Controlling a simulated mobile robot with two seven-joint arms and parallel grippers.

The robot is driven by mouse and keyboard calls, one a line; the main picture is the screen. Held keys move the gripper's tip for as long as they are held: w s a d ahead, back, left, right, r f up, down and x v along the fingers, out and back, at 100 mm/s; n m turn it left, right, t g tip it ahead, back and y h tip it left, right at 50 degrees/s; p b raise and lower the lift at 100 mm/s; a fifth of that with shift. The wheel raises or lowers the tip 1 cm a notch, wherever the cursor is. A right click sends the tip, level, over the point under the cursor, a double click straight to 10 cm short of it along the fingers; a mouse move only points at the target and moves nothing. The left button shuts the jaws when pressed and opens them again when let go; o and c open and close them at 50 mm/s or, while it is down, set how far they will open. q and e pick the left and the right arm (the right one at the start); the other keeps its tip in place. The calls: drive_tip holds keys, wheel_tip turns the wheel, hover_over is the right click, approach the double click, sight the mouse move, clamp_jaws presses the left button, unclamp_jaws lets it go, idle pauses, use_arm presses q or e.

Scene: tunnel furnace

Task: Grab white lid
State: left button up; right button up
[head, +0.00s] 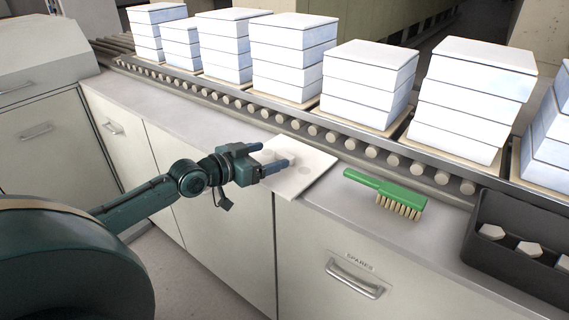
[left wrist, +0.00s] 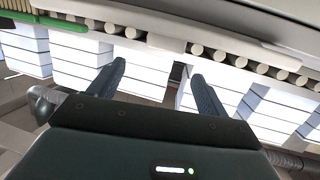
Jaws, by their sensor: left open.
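A flat, square white lid (head: 312,163) lies on the counter beside the roller line in the head view, near the counter's front edge. A faint round mark shows on its top. My left gripper (head: 277,161) is open, its two blue-grey fingers over the lid's left part. A small whitish round shape shows between the fingers, partly hidden by them. I cannot tell if the fingers touch the lid. In the left wrist view the open fingers (left wrist: 157,82) stand wide apart with nothing clearly held. A pale flat edge above them may be the lid. My right gripper is not in view.
A green brush (head: 386,192) lies right of the lid. A dark tray (head: 480,212) with pale pieces stands farther right. Stacks of white boxes (head: 293,52) stand on the roller conveyor (head: 300,127) behind. The counter (head: 190,120) left of the lid is clear.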

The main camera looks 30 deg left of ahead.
sight(283, 155)
use_arm(q)
drive_tip(key=x, duration=0.3)
drive_tip(key=shift+w, duration=0.25)
drive_tip(key=w, duration=0.1)
drive_tip(key=w+f, duration=0.2)
drive_tip(key=w, duration=0.1)
drive_tip(key=shift+d+f+b, duration=0.1)
drive_tip(key=shift+d+b, duration=0.25)
drive_tip(key=shift+b, duration=0.05)
drive_tip(key=shift+w+d+f, duration=0.1)
drive_tip(key=shift+w+d, duration=0.1)
drive_tip(key=shift+w, duration=0.3)
drive_tip(key=shift+c, duration=0.3)
drive_tip(key=c, duration=1.4)
drive_tip(key=shift+o, duration=0.2)
